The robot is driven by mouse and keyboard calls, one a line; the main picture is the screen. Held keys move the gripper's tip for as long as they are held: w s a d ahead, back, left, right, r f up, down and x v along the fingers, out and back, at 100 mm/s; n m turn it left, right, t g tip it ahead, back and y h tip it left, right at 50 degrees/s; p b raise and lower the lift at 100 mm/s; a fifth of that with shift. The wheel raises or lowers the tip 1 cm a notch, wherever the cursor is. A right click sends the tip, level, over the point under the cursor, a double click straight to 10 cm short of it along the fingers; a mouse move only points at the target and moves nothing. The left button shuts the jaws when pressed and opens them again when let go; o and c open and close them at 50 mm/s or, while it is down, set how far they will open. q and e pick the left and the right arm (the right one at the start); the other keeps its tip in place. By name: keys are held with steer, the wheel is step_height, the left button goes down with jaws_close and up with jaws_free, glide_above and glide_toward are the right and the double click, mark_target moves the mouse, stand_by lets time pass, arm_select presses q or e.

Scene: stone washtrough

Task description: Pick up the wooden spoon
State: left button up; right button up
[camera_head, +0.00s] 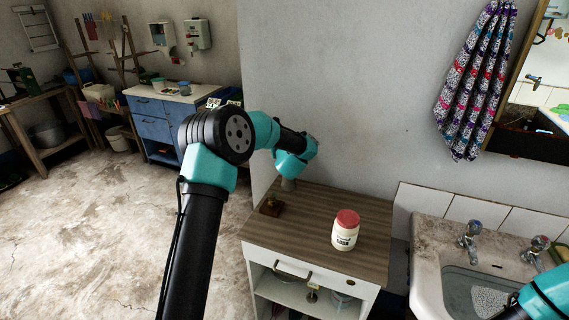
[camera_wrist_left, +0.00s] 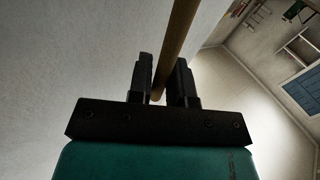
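A wooden stick, the visible part of the wooden spoon (camera_wrist_left: 180,27), runs up out of the left wrist view, slightly tilted. Its lower end lies in the narrow gap between the two black fingers of my left gripper (camera_wrist_left: 160,75). I cannot tell whether both fingers press on it. The spoon's bowl is not in sight. In the head view my left arm reaches over the back left of the wood-topped cabinet (camera_head: 375,215), and its wrist hides the fingers and the spoon.
A white jar with a red lid (camera_head: 345,231) stands upright on the cabinet top. A small brass-brown object (camera_head: 271,206) sits near its left edge. The stone basin (camera_head: 428,262) with two taps is at the right, below a patterned cloth (camera_head: 476,85). The wall is close behind.

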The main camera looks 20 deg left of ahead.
arm_select(q)
jaws_close()
step_height(320, 180, up, 18)
stand_by(0.7)
stand_by(0.4)
